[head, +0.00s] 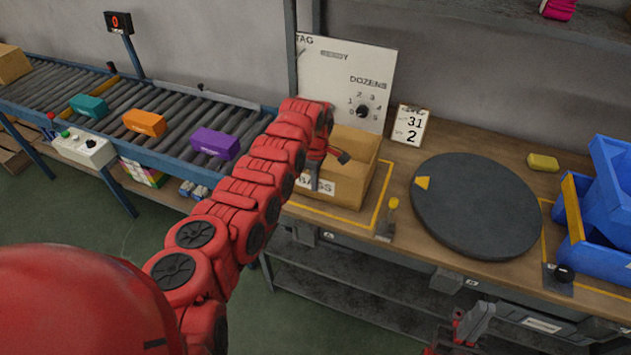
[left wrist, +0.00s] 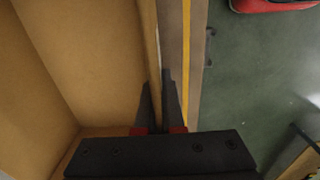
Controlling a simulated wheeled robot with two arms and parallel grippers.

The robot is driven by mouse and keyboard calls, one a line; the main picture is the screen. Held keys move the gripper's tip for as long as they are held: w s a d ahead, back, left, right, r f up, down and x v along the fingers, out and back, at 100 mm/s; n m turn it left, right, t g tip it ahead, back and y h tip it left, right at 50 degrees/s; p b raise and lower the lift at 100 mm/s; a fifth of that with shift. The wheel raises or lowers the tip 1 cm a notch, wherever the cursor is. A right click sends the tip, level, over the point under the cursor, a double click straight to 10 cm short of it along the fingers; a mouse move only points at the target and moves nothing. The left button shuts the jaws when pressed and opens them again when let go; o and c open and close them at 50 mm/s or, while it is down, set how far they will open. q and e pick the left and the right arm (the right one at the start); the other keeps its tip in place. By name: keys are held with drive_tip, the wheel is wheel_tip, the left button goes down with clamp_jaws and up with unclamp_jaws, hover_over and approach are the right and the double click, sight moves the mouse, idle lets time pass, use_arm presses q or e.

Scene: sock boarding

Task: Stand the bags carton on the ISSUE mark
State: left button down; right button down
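The bags carton (head: 352,150) is an open brown box with a white label, partly covered, on its front. It stands upright on the bench, inside a yellow outline (head: 372,222). My left gripper (head: 312,182) is at its front wall. In the left wrist view, the fingers (left wrist: 158,100) lie close on either side of the carton's wall (left wrist: 110,60), with little gap, and look shut on it. The carton's inside looks empty where it shows. My right gripper (head: 465,328) is low at the bottom edge, partly cut off; its fingers are unclear. I cannot read an ISSUE mark.
A round dark turntable (head: 475,205) with a yellow pointer lies right of the carton. Blue bins (head: 590,215) stand at the far right. A dial board (head: 345,75) and date card (head: 410,125) stand behind. A roller conveyor (head: 180,105) with coloured boxes is at left.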

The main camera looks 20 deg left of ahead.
use_arm(q)
drive_tip(key=c, duration=1)
unclamp_jaws()
drive_tip(key=shift+c, duration=0.2)
drive_tip(key=shift+r, duration=0.1)
wheel_tip(320, 180, up, 6)
drive_tip(key=shift+w+b, duration=0.1)
drive_tip(key=shift+b, duration=1.1)
wheel_tip(320, 180, up, 6)
drive_tip(key=shift+d+f, duration=0.1)
